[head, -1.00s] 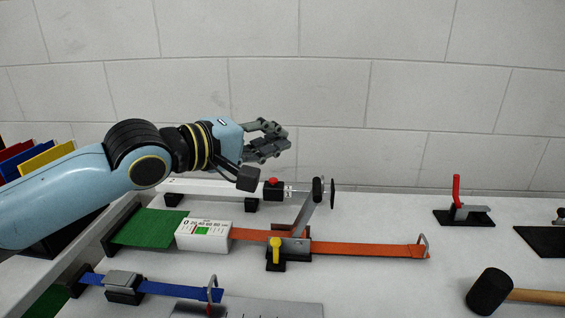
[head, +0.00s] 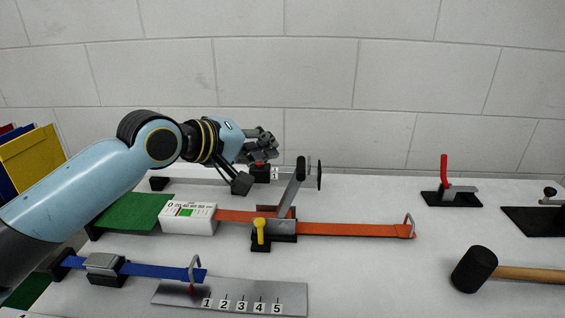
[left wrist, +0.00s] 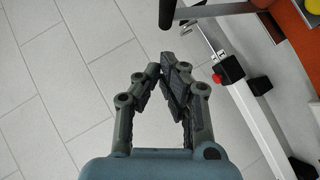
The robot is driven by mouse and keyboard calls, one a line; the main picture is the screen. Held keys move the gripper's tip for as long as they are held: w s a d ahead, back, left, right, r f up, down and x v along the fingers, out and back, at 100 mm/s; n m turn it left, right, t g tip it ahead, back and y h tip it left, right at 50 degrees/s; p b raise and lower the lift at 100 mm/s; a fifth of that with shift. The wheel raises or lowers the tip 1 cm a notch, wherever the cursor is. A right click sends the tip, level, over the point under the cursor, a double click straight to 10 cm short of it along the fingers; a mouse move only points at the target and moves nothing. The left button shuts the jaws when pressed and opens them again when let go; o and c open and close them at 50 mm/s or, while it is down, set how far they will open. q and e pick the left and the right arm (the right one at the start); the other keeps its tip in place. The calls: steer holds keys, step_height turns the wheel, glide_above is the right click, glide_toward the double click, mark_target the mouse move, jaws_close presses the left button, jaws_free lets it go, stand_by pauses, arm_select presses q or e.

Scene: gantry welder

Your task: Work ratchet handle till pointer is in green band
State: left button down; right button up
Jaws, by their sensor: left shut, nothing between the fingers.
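The ratchet handle (head: 290,195) is a grey lever with a black grip, leaning up and slightly right from the ratchet block on the orange strap (head: 355,229). A yellow knob (head: 260,230) sits at the block's front. The white gauge box (head: 188,222) shows a number scale with a green band; the pointer is too small to read. My left gripper (head: 268,146) is shut and empty, above and left of the handle's grip. In the left wrist view its fingertips (left wrist: 166,62) are together, apart from the black grip (left wrist: 167,13). My right gripper is not in view.
A white bar with a red button (left wrist: 218,78) lies behind the strap, under my left gripper. A blue strap (head: 150,270) and numbered plate (head: 240,293) lie in front.

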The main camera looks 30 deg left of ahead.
mark_target(299, 157)
arm_select(q)
steer(key=d+f, duration=0.1)
steer(key=w+d+f, duration=0.1)
steer(key=d, duration=0.1)
steer(key=shift+w, duration=0.15)
stand_by(0.4)
